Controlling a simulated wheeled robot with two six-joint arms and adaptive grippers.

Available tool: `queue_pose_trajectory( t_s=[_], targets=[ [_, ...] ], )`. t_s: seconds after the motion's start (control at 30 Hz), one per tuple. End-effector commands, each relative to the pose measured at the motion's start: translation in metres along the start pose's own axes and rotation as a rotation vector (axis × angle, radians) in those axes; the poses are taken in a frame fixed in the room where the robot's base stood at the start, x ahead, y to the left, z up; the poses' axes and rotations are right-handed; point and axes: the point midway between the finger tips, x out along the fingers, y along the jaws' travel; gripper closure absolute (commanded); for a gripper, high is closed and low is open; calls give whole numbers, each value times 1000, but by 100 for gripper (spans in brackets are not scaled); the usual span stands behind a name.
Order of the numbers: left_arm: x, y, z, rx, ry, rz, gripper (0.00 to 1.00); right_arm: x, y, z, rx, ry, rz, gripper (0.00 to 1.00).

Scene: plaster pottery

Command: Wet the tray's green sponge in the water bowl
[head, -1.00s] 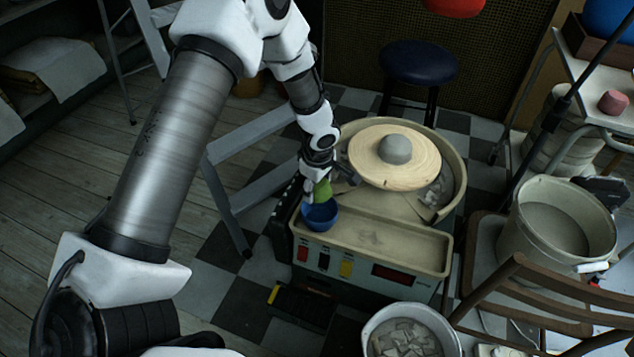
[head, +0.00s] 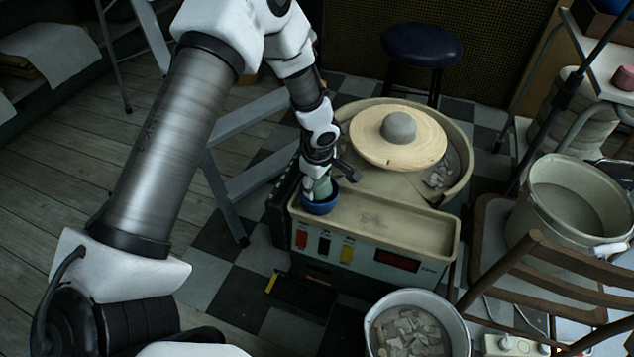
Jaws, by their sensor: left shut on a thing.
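The green sponge (head: 322,187) is between the fingers of my left gripper (head: 319,180). The gripper is shut on it and points down into the blue water bowl (head: 320,208). The sponge's lower part is inside the bowl's rim; whether it touches the water is hidden. The bowl stands at the left end of the beige tray (head: 420,236) on the front of the pottery wheel. My right gripper is not in view.
The wheel head (head: 365,148) with a grey clay lump (head: 398,127) stands behind the tray. A bucket of scraps (head: 408,335) is in front. A large bucket (head: 565,205) and a wooden chair (head: 530,270) stand at the right. A blue-topped stool (head: 420,46) is behind.

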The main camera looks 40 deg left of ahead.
Motion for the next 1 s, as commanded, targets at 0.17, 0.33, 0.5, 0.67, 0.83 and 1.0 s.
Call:
queue_pose_trajectory(
  t_s=[0.17,0.33,0.5,0.67,0.83,1.0],
  targets=[
    [0,0,0,0,0,0,66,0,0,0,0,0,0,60],
    [-6,1,-1,0,0,1,66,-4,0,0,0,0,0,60],
    [-22,3,-2,0,-1,1,66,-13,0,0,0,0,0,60],
    [-37,4,-4,-1,0,0,66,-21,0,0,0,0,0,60],
    [-53,6,-6,0,0,0,66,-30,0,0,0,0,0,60],
    [-66,7,-7,0,0,0,66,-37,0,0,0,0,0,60]
  ],
)
